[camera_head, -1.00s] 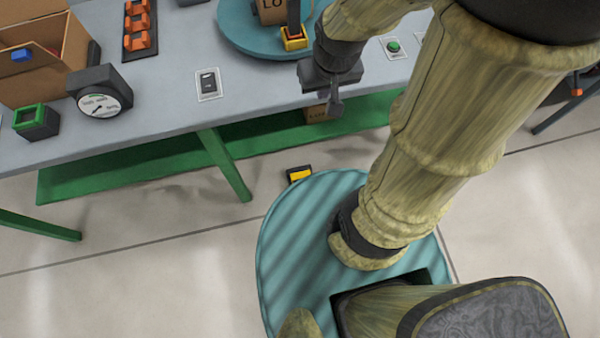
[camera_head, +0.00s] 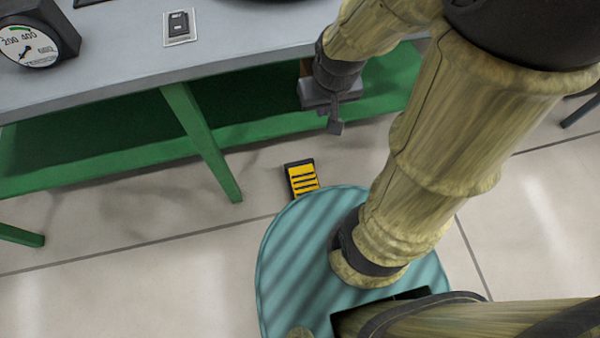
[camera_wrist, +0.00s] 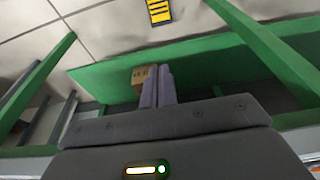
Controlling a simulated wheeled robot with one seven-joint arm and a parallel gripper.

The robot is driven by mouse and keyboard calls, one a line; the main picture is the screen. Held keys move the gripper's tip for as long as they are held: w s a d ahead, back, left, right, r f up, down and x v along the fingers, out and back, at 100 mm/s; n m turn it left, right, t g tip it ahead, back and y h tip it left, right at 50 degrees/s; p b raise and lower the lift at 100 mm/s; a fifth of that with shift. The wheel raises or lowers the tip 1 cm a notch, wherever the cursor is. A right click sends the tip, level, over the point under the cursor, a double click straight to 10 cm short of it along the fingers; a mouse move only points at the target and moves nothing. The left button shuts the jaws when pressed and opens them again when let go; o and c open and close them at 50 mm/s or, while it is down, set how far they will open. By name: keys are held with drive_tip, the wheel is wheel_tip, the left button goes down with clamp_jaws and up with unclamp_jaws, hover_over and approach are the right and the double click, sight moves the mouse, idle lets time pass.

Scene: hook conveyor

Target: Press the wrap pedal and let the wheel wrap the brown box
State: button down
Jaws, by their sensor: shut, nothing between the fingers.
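The wrap pedal (camera_head: 302,180) is yellow with black stripes and lies on the floor, right at the far edge of my round teal base. It also shows at the top of the wrist view (camera_wrist: 159,11). My gripper (camera_head: 335,122) is shut and empty, pointing down by the table's front edge, above and a little right of the pedal in the picture. Its fingers (camera_wrist: 158,88) are together in the wrist view. A brown box (camera_wrist: 139,77) sits on the green shelf behind the fingers, partly hidden. The wheel and the box on it are out of clear view.
The grey table (camera_head: 120,68) spans the top, with a green leg (camera_head: 203,143) left of the pedal and a green lower shelf (camera_head: 90,163). A dial gauge (camera_head: 32,42) and a switch plate (camera_head: 180,27) lie on the table. The floor left of the pedal is clear.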

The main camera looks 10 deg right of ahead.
drive_tip(key=w+d+f+m+b, duration=0.1)
drive_tip(key=w+f+m+b, duration=0.15)
drive_tip(key=f+b, duration=2.15)
drive_tip(key=w+f+m+t+y, duration=0.1)
drive_tip(key=w+f+m, duration=0.4)
drive_tip(key=f, duration=0.5)
drive_tip(key=w+f+m+t+y, duration=0.1)
drive_tip(key=w+f+m+y, duration=0.2)
drive_tip(key=w+f+m, duration=0.3)
drive_tip(key=w+f+m+t+y, duration=0.1)
drive_tip(key=w+f+m, duration=0.4)
drive_tip(key=f, duration=1.1)
drive_tip(key=shift+w+y, duration=0.5)
drive_tip(key=shift+w, duration=0.55)
drive_tip(key=shift+a+f+m, duration=0.1)
drive_tip(key=shift+f+m, duration=0.1)
drive_tip(key=shift+m, duration=0.05)
drive_tip(key=b, duration=0.8)
hover_over(302, 166)
wheel_tip(302, 166, down, 6)
drive_tip(key=shift+w+f, duration=0.1)
drive_tip(key=shift+f, duration=1.2)
drive_tip(key=shift+f, duration=0.1)
